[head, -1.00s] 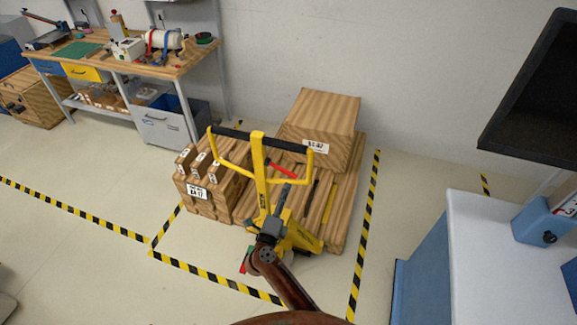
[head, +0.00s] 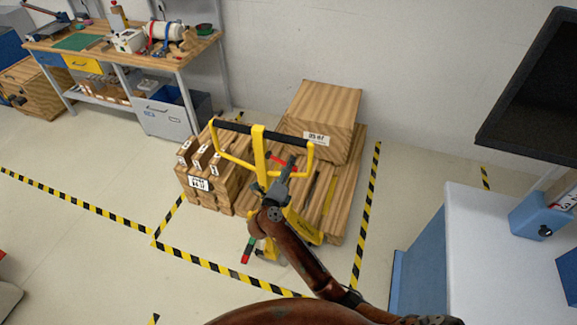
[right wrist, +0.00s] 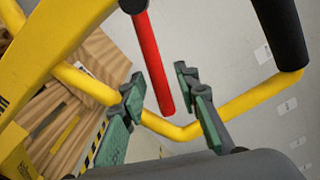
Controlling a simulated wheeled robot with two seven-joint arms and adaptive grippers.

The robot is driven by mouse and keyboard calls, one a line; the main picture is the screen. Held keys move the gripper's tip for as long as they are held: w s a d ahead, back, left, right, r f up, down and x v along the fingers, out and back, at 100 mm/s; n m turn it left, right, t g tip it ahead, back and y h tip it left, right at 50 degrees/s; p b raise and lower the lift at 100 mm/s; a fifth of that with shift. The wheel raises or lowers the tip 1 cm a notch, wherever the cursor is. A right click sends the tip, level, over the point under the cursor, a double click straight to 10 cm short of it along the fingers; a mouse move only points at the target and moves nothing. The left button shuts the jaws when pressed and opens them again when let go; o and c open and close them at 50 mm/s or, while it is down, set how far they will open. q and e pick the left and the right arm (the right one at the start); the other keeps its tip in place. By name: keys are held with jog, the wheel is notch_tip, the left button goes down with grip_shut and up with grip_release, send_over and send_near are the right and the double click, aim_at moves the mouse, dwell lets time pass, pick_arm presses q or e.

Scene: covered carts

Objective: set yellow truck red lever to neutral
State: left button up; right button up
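The yellow pallet truck (head: 260,150) stands in the middle, its handle loop upright with a black grip bar (head: 231,127). Its red lever (head: 284,160) sits at the handle, below the bar; in the right wrist view the red lever (right wrist: 152,62) hangs down from a dark pivot. My right gripper (head: 287,169) is at the handle, close to the lever. In the right wrist view its green-padded fingers (right wrist: 160,98) are spread, with the lever's lower end showing between them. Contact with the lever cannot be told. My left gripper is not in view.
Wooden crates and boxes (head: 320,105) on a wooden pallet stand behind and beside the truck. Yellow-black floor tape (head: 365,215) bounds the area. A workbench (head: 150,60) is at the back left. A white-topped blue cabinet (head: 500,240) is at the right. Floor at left is clear.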

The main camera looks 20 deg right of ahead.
jog(key=shift+c, duration=0.7)
grip_shut()
